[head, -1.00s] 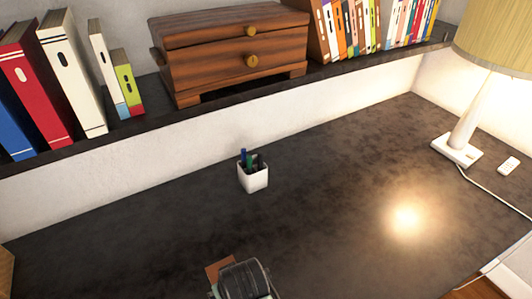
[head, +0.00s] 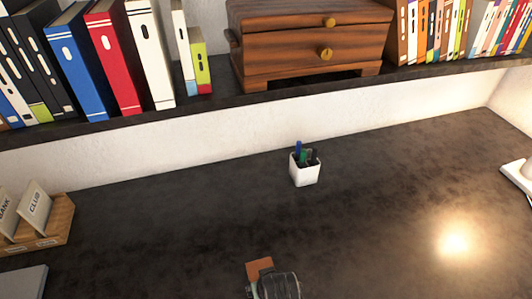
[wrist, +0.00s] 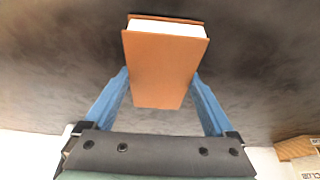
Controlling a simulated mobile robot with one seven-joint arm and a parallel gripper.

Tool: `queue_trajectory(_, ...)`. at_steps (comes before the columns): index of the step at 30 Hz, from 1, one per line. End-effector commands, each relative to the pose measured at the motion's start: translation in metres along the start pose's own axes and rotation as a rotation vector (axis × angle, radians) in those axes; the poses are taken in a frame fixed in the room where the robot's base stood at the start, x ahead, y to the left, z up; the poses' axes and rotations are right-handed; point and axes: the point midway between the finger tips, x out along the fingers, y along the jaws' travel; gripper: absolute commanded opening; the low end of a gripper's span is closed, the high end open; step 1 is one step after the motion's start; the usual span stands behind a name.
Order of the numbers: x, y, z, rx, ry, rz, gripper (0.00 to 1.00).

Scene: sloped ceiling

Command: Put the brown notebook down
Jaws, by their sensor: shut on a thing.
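The brown notebook (wrist: 163,68) is held between the two blue fingers of my gripper (wrist: 161,80) in the wrist view. Its white page edge shows at one end. In the head view only a small part of the notebook (head: 259,266) shows past my gripper (head: 266,276), near the bottom edge, over the dark desk (head: 180,215). My wrist hides the rest of it. I cannot tell whether the notebook touches the desk.
A white pen cup (head: 305,170) stands farther back on the desk. A wooden card holder (head: 45,230) and a grey flat object (head: 22,283) are at left. A lamp base (head: 521,175) is at right. The shelf behind holds binders and a wooden box (head: 305,45). The middle desk is clear.

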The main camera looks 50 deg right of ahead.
Motion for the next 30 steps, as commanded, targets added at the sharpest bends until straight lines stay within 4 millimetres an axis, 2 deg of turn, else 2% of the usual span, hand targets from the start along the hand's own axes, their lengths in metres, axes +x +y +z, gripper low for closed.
queue_trajectory(8,0.003,0.0,0.0,0.0,0.002,0.0,0.24)
queue_trajectory(9,0.003,0.0,0.001,0.0,0.001,0.0,0.93)
queue_trajectory(10,0.002,0.0,0.001,0.0,0.001,0.0,0.98)
queue_trajectory(17,0.002,0.0,0.001,0.0,0.001,0.0,1.0)
queue_trajectory(22,-0.007,0.0,-0.001,0.0,0.001,0.0,1.0)
queue_trajectory(26,-0.025,0.0,-0.001,0.0,0.003,0.0,1.0)
queue_trajectory(30,-0.052,0.0,-0.001,-0.001,0.003,0.0,1.0)
